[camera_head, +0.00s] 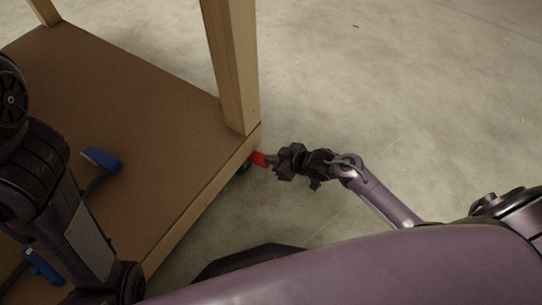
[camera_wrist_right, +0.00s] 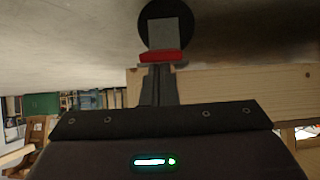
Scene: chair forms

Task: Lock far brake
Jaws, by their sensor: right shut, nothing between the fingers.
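In the right wrist view, the pedal is a red bar (camera_wrist_right: 160,57) right in front of my closed fingertips (camera_wrist_right: 158,70). The dark round caster wheel (camera_wrist_right: 150,14) with a grey bracket (camera_wrist_right: 165,33) shows behind it. The pedal's exact tilt cannot be told. My left arm crosses the left side, but its gripper is not visible.
Wooden posts (camera_head: 232,65) rise from the cart's brown shelf (camera_head: 120,80). A blue-ended tool (camera_head: 104,160) lies on the shelf, and another blue object (camera_head: 42,267) is at lower left. The grey concrete floor (camera_head: 400,90) to the right is clear.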

